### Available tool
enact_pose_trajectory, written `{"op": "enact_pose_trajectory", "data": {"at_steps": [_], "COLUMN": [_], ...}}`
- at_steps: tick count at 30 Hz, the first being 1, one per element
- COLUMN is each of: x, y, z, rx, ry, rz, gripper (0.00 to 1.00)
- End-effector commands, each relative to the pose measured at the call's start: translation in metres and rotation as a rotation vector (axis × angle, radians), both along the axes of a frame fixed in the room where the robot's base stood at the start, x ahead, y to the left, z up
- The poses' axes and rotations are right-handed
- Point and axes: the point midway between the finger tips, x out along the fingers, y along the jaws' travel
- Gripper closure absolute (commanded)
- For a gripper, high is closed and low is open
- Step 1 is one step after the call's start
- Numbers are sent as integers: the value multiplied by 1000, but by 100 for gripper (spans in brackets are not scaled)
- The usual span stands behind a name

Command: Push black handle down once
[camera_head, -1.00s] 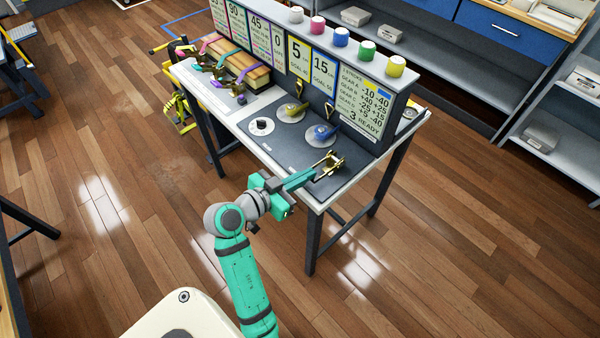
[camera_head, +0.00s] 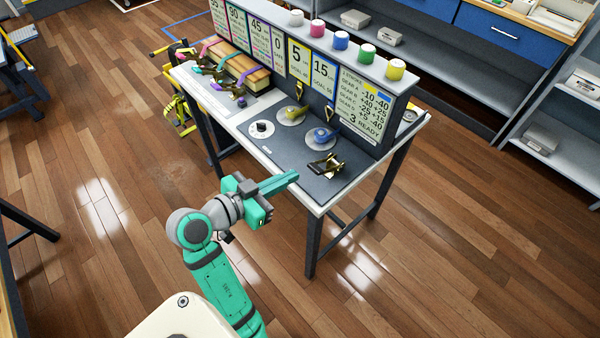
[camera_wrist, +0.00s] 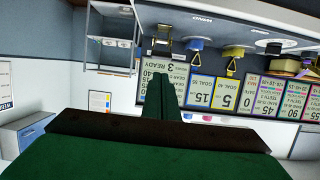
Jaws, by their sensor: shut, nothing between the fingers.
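The brass ratchet (camera_head: 326,166) with the dark handle (camera_head: 321,171) sits at the front right of the dark bench panel. The handle looks low, close to the ratchet body, but its exact angle is too small to tell. In the upside-down wrist view the ratchet (camera_wrist: 163,45) shows just beyond the fingertips. My gripper (camera_head: 295,175) is shut and empty. Its green fingers point at the ratchet from the left, near the bench's front edge and apart from the handle. In the wrist view my gripper (camera_wrist: 160,78) shows as one closed dark green wedge.
A black-and-white dial (camera_head: 261,128), a yellow knob (camera_head: 291,112) and a blue knob (camera_head: 321,135) stand left of and behind the ratchet. An upright sign board (camera_head: 361,112) with coloured cups on top rises behind. Coloured straps (camera_head: 225,68) lie at the left. The floor before the bench is clear.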

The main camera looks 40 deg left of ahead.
Motion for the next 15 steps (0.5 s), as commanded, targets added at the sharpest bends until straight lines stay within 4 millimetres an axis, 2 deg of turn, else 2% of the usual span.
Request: {"op": "enact_pose_trajectory", "data": {"at_steps": [6, 15], "x": [-24, -29], "y": [2, 2], "z": [9, 11], "rx": [1, 1], "ry": [-1, 0], "rz": [0, -1], "gripper": [100, 100]}}
